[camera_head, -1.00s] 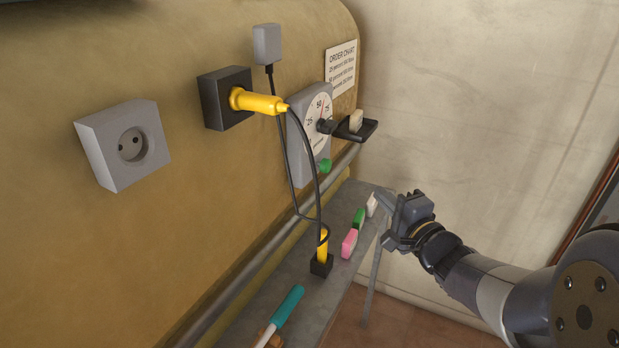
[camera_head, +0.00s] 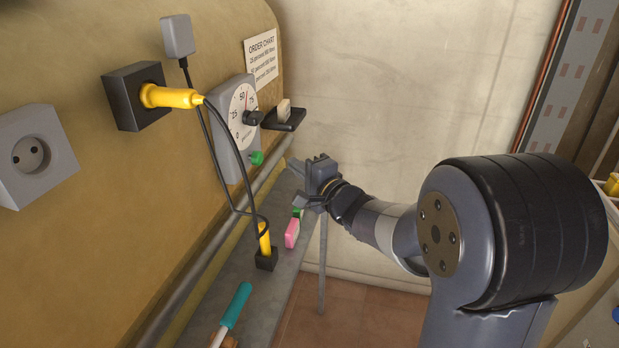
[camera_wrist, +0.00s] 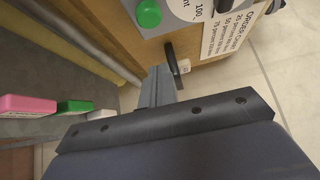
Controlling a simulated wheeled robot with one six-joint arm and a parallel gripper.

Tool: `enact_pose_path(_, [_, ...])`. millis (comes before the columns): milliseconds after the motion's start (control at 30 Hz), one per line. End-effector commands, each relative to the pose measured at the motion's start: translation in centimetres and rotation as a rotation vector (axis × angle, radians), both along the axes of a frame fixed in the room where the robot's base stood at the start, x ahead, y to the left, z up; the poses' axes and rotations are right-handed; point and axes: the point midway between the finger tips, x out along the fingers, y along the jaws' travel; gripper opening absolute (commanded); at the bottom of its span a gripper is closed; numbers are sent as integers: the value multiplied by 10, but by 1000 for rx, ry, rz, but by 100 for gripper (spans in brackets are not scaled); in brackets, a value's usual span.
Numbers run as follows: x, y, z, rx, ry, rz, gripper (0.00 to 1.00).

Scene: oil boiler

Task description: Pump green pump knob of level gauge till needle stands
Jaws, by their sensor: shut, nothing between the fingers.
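The grey level gauge (camera_head: 228,140) is on the curved tan boiler, with a round white dial. A thin reddish line shows near its 50 mark; the exact needle reading is too small to tell. The green pump knob (camera_head: 257,158) sticks out at the gauge's lower right. It also shows at the top of the wrist view (camera_wrist: 149,13). My gripper (camera_head: 296,166) is shut and empty, to the right of the knob and slightly lower in the head view, apart from it. In the wrist view the closed fingers (camera_wrist: 158,74) point up the picture, below and right of the knob.
A black tray (camera_head: 292,122) with a pale block juts out beside the gauge. A rail (camera_head: 215,243) runs below it. The shelf (camera_head: 262,290) holds a pink block (camera_head: 292,233), green and white blocks, and a teal-handled tool (camera_head: 236,305). A cable hangs from the yellow plug (camera_head: 170,97).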

Motion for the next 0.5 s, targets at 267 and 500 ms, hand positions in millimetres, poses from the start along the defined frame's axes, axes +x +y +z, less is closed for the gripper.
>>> enact_pose_path(267, [26,37,0,2,-1,3,0])
enact_pose_path(500, [29,52,1,1,-1,1,0])
